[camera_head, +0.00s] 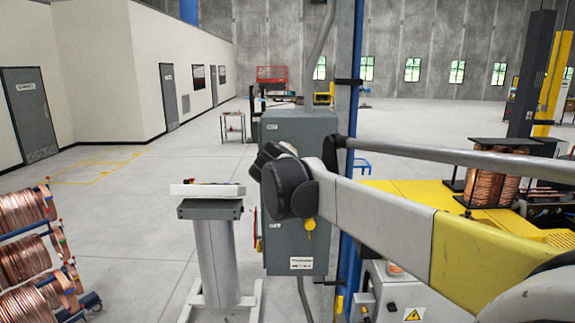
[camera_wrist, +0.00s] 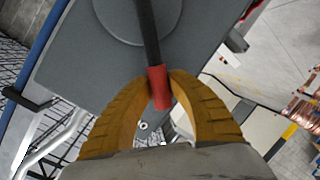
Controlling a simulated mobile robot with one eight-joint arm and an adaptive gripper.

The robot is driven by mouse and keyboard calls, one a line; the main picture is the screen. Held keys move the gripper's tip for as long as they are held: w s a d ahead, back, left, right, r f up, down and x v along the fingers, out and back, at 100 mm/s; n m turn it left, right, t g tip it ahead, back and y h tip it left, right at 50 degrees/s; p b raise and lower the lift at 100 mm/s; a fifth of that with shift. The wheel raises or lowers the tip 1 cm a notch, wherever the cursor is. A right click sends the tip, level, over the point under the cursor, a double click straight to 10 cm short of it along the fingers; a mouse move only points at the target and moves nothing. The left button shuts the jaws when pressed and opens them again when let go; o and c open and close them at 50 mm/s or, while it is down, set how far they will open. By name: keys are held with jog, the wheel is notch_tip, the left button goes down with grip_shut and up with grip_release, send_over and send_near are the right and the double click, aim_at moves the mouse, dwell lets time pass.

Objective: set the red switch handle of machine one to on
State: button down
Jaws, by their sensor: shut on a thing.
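The red switch handle (camera_wrist: 159,88) is a red grip on the end of a black lever, which runs up to a round grey disc in the wrist view. My gripper (camera_wrist: 160,80) has two yellow-orange fingers shut on the red grip, one on each side. The disc sits on the face of a grey switch box (camera_wrist: 85,65). In the head view the grey box (camera_head: 295,250) stands upright on a post, and my arm covers part of its front. A thin red part (camera_head: 257,243) shows at its left edge; I cannot tell if it is the same handle.
A grey pedestal (camera_head: 212,245) stands just left of the box. Copper coils on a rack (camera_head: 25,260) are at the lower left. A yellow machine platform (camera_head: 410,190) is to the right, with a blue post beside the box. Open floor lies beyond on the left.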

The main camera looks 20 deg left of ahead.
jog(key=shift+d+r, duration=0.25)
jog(key=shift+m, duration=0.3)
jog(key=c, duration=1.2)
grip_release()
jog(key=shift+d, duration=0.1)
jog(key=v, duration=1.2)
jog(key=shift+d, duration=0.1)
